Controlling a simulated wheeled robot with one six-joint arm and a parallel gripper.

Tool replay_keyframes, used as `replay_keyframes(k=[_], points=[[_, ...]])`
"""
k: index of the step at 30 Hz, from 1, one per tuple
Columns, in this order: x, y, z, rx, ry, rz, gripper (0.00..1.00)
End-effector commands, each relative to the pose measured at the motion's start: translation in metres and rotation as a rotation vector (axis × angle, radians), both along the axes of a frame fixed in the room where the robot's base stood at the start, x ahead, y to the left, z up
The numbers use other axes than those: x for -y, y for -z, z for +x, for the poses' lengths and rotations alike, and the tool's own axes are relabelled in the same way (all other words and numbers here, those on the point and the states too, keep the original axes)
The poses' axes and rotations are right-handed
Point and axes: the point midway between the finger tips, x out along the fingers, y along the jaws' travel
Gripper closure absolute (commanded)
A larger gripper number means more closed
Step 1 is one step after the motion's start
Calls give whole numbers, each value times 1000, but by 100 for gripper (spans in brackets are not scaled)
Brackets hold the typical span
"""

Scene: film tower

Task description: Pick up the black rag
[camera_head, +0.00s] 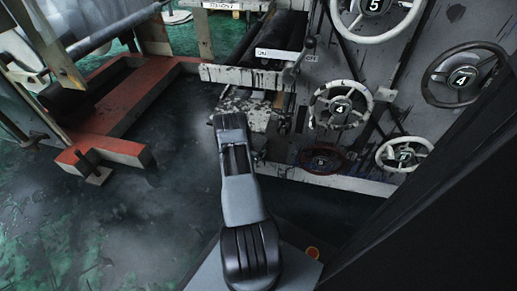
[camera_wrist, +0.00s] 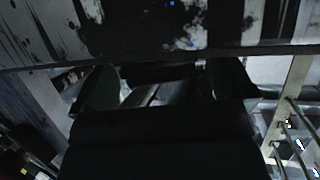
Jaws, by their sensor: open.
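I cannot make out the black rag for sure in either view. In the wrist view a large black patch (camera_wrist: 140,28) lies on a pale, stained surface across the top; I cannot tell whether it is cloth or a stain. My gripper (camera_wrist: 162,84) shows as dark shapes in the wrist view, open, with a gap between its two sides and nothing clearly held. In the head view my arm reaches forward to a black-speckled pale ledge (camera_head: 257,112) at the machine's foot, and the arm hides the gripper there.
A grey panel with several numbered handwheels (camera_head: 341,105) stands close on the right. An orange-red frame (camera_head: 122,148) stands on the floor at left. A pale crossbar (camera_head: 240,76) and dark rollers are behind my arm. The dark green floor (camera_head: 110,220) at lower left is clear.

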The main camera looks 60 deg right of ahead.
Motion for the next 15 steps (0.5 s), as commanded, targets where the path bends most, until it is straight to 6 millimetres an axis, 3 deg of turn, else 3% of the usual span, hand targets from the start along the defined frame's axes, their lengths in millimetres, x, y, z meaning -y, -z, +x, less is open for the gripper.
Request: replay_keyframes(k=[9, 15], points=[[5, 1, 0, -1, 0, 0, 0], [5, 1, 0, -1, 0, 0, 18]])
